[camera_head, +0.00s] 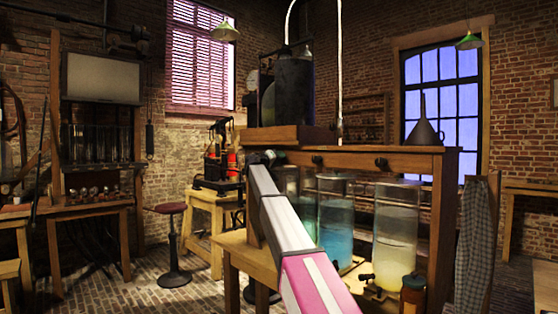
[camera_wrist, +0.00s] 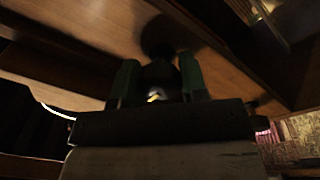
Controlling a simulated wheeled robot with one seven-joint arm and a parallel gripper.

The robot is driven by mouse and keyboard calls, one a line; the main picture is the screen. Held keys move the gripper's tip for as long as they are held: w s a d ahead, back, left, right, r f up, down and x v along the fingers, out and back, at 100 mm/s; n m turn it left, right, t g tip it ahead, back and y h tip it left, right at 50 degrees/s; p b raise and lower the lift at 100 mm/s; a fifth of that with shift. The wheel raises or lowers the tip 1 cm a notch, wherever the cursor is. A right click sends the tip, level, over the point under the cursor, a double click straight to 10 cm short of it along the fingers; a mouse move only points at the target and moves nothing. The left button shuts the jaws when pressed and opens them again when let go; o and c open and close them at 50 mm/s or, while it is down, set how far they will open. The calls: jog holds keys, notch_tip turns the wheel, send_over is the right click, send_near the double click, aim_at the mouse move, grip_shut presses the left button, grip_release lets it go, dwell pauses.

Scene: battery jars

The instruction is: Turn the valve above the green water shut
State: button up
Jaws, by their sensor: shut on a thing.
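My gripper (camera_head: 263,158) is at the left end of the wooden beam, where my arm reaches up to the leftmost valve. In the wrist view, the two green fingers of my gripper (camera_wrist: 158,78) stand on either side of a dark round valve knob (camera_wrist: 155,88) with a small yellow mark, and are shut on it. In the head view this knob is mostly hidden by my gripper. The glass jar of green water (camera_head: 307,200) is below, partly covered by my arm.
Two more dark valves, a middle one (camera_head: 317,160) and a right one (camera_head: 381,162), sit on the same beam (camera_head: 350,158). Below stand a blue-water jar (camera_head: 337,228) and a pale yellow jar (camera_head: 396,245). A funnel (camera_head: 424,128) and a dark tank (camera_head: 293,92) stand on top.

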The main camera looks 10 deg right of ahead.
jog(key=shift+s+f, duration=0.1)
jog(key=o, duration=0.9)
jog(key=shift+a, duration=0.15)
jog(key=v, duration=1)
jog(key=shift+s+a, duration=0.2)
jog(key=shift+s, duration=0.05)
